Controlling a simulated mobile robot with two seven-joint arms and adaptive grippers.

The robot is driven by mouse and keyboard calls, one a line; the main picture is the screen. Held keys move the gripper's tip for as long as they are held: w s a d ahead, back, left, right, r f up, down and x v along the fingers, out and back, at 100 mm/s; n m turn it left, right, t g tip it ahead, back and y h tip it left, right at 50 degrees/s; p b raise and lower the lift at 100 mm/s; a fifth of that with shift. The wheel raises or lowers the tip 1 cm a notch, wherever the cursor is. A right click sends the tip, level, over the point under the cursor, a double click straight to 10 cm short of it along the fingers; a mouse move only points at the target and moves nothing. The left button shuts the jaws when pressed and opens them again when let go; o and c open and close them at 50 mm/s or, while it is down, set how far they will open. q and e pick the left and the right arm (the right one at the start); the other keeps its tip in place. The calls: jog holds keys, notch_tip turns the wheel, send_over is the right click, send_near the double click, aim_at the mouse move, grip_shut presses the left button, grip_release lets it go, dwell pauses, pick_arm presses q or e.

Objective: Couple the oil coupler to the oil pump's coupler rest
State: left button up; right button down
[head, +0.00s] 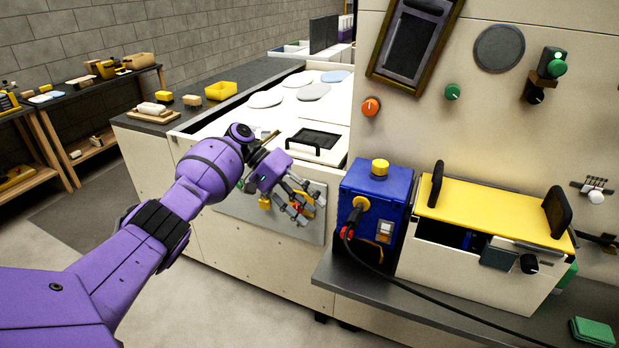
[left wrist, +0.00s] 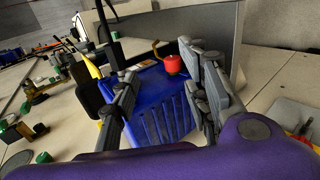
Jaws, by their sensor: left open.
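The oil pump looks to be the blue box (head: 375,205) with a yellow cap on top. On its front are a yellow-orange fitting (head: 361,203) and a red-ended piece (head: 347,232) with a black hose. I cannot tell coupler from rest there. My left gripper (head: 302,208) is open and empty, left of the box and apart from it. In the left wrist view the ribbed blue box (left wrist: 165,105) shows between the open fingers (left wrist: 165,92). A red knob-like piece (left wrist: 173,64) and a brass-coloured bent piece are beyond. My right gripper is out of view.
A grey plate (head: 228,222) with small coloured fittings is on the cabinet front, partly hidden behind my gripper. A yellow-lidded box (head: 490,205) with black handles stands right of the pump. The hose (head: 440,312) runs along the dark shelf. Open floor lies at front left.

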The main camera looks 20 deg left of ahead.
pick_arm(q)
jog(key=h, duration=0.1)
send_near(355, 211)
jog(key=a, duration=0.3)
jog(key=x, duration=1.1)
jog(key=shift+w+d+r+m, duration=0.15)
jog(key=shift+w+r+m, duration=0.15)
jog(key=shift+w, duration=0.1)
jog(key=shift+c, duration=0.5)
grip_shut()
